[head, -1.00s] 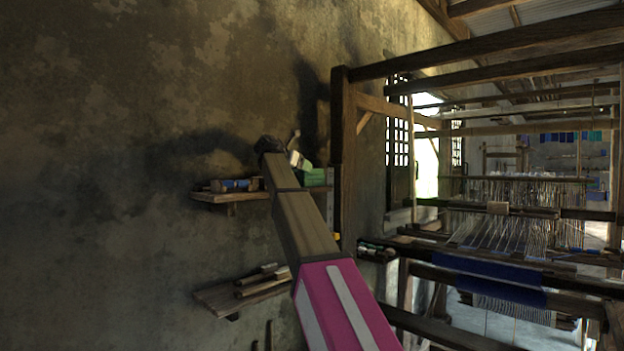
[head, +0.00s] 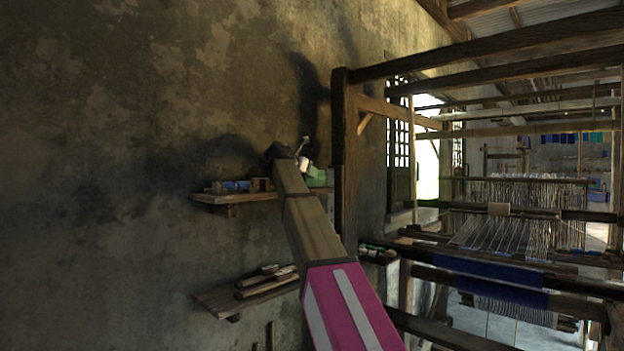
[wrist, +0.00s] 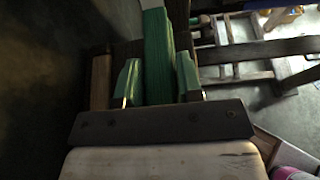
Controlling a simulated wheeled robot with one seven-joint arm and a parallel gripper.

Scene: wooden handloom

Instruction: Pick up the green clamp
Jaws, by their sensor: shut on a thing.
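The green clamp (wrist: 158,50) shows in the wrist view as a long green bar with a pale part at its far end. My gripper (wrist: 158,78) has its two green-tipped fingers on either side of the bar and is shut on it. In the head view a green patch (head: 316,177) shows just right of my arm's end, by the loom post. My arm hides most of the gripper there, and I cannot tell whether the clamp touches a shelf.
A wall shelf (head: 232,198) with small blue and brown items is left of my arm. A lower shelf (head: 228,300) holds several wooden pieces. The loom's upright post (head: 344,160) stands close on the right. The wall's left part is bare.

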